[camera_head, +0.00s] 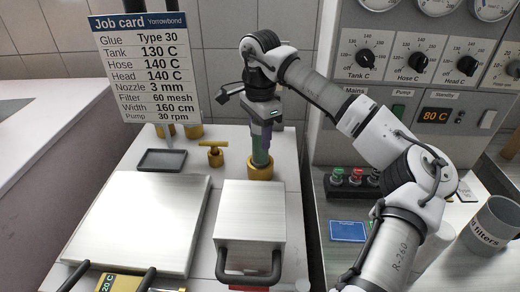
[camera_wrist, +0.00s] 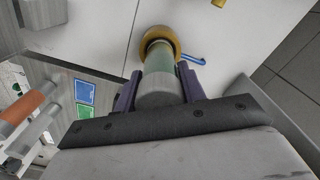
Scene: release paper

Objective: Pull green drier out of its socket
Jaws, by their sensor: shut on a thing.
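The green drier (camera_head: 260,148) stands upright at the back of the white machine top, its lower end at the brass socket (camera_head: 260,172). My gripper (camera_head: 265,127) comes down from above and is shut around the drier's upper part. In the wrist view the drier (camera_wrist: 159,75) lies between the two dark fingers (camera_wrist: 158,88), with a grey top end close to the palm. The brass socket (camera_wrist: 158,36) rings its far end there. I cannot tell how deep the drier sits in the socket.
A brass valve (camera_head: 211,153) and a dark tray (camera_head: 162,160) stand left of the socket. A metal lid with a black handle (camera_head: 250,215) is in front. The control panel (camera_head: 410,90) rises at right. A blue hooked item (camera_wrist: 193,59) lies beside the socket.

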